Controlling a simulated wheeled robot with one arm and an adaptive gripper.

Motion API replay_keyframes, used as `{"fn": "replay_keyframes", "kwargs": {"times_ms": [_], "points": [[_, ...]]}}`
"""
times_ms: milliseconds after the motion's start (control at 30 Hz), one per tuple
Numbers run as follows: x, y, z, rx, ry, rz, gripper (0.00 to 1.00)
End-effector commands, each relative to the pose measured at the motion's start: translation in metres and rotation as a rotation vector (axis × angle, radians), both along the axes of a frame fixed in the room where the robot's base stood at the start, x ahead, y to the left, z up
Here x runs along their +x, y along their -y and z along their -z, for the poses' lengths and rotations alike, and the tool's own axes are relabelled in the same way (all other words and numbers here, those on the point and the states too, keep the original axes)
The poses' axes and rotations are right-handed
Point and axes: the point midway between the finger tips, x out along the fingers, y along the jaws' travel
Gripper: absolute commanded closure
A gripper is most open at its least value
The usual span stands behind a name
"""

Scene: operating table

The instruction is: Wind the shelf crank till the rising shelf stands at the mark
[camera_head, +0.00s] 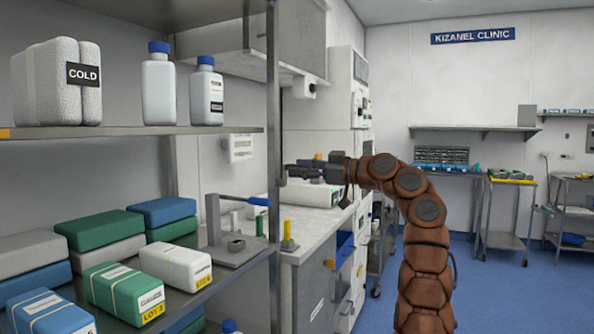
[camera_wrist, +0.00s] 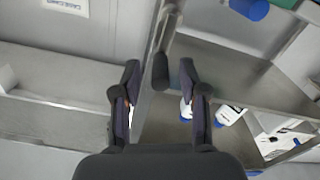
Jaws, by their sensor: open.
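My gripper (camera_head: 292,172) reaches left to the front post (camera_head: 272,130) of the shelf rack. In the wrist view, its two dark fingers (camera_wrist: 160,82) are apart, with a dark round knob (camera_wrist: 161,70) between their tips. The knob may be the crank's handle; I cannot tell whether the fingers touch it. The crank is not clearly visible in the head view, where the gripper and post overlap. The upper shelf (camera_head: 215,131) carries bottles and a COLD pack. It has an orange patch (camera_head: 4,133) at its left end. I cannot tell which shelf rises or where the mark is.
A white bottle (camera_head: 158,90) and a COLD pack (camera_head: 60,85) stand on the upper shelf. Boxes (camera_head: 175,265) fill the lower shelf, beside a grey lever device (camera_head: 222,250). A counter (camera_head: 310,238) stands behind the post. Blue floor (camera_head: 490,290) is open to the right.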

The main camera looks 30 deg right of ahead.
Motion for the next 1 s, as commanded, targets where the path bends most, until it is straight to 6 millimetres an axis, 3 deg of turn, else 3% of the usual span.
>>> {"fn": "replay_keyframes", "kwargs": {"times_ms": [433,833,1000], "points": [[0.0106,-0.0067,0.0005,0.0,0.0,0.0,0.57],[0.0106,-0.007,0.0006,0.0,0.0,-0.001,0.98],[0.0105,-0.0071,0.0004,0.0,0.0,-0.001,1.0]]}}
